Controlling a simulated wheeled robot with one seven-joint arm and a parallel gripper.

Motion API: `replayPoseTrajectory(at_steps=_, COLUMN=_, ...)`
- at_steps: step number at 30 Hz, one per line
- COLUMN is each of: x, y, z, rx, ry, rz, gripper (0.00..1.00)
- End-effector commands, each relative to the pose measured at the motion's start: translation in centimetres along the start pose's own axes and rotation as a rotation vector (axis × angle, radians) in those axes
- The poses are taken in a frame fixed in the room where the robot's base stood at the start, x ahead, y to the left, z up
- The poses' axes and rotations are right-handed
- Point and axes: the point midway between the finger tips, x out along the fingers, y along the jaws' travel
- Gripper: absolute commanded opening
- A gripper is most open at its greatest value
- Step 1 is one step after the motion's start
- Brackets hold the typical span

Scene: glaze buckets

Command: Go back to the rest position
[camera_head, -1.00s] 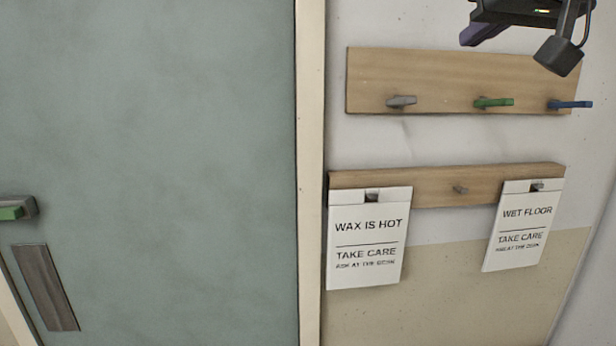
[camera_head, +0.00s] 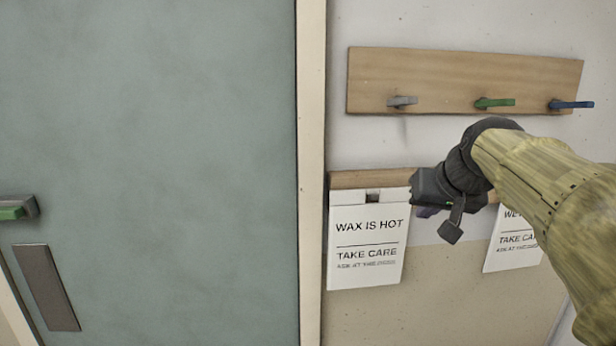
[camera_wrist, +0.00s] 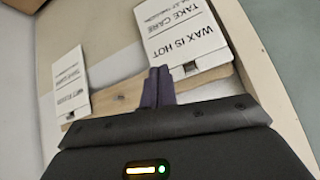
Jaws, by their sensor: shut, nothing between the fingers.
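My gripper shows in the head view (camera_head: 428,212), in front of the lower wooden rail, between the two hanging signs. In the wrist view its two dark purple fingers (camera_wrist: 158,87) are together with nothing between them. The "WAX IS HOT" sign (camera_head: 366,240) hangs at the left end of the rail, and it also shows upside down in the wrist view (camera_wrist: 182,38). The "WET FLOOR" sign (camera_head: 515,245) hangs at the right end, partly hidden by my arm. It also shows in the wrist view (camera_wrist: 70,86).
An upper wooden rail (camera_head: 440,70) carries grey (camera_head: 402,101), green (camera_head: 495,103) and blue (camera_head: 571,105) pegs. The lower rail (camera_head: 375,180) is partly covered by my arm. A grey-green door (camera_head: 150,150) with a green-marked handle (camera_head: 14,211) fills the left.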

Motion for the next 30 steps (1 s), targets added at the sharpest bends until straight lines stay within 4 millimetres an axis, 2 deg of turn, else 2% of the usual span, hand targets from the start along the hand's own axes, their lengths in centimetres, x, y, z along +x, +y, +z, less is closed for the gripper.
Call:
replayPoseTrajectory(at_steps=1, x=2.0, y=-0.1, z=2.1, rx=0.002, ry=-0.045, rz=0.007, gripper=0.00)
replayPoseTrajectory(at_steps=3, x=4.4, y=-0.1, z=5.0, rx=0.003, ry=-0.096, rz=0.021, gripper=0.00)
replayPoseTrajectory(at_steps=5, x=6.3, y=-0.1, z=7.7, rx=-0.001, ry=-0.141, rz=0.032, gripper=0.00)
replayPoseTrajectory(at_steps=9, x=9.8, y=-0.3, z=14.2, rx=-0.017, ry=-0.242, rz=0.058, gripper=0.00)
replayPoseTrajectory(at_steps=11, x=10.9, y=-0.4, z=17.2, rx=-0.029, ry=-0.284, rz=0.067, gripper=0.00)
replayPoseTrajectory(at_steps=15, x=12.6, y=-0.7, z=24.4, rx=-0.067, ry=-0.380, rz=0.082, gripper=0.00)
replayPoseTrajectory(at_steps=19, x=13.0, y=-0.8, z=30.4, rx=-0.106, ry=-0.458, rz=0.089, gripper=0.00)
replayPoseTrajectory(at_steps=21, x=13.0, y=-0.7, z=32.5, rx=-0.119, ry=-0.485, rz=0.091, gripper=0.00)
replayPoseTrajectory(at_steps=24, x=12.9, y=-0.4, z=34.0, rx=-0.127, ry=-0.502, rz=0.094, gripper=0.00)
replayPoseTrajectory(at_steps=30, x=12.9, y=-0.4, z=34.2, rx=-0.127, ry=-0.503, rz=0.094, gripper=0.00)
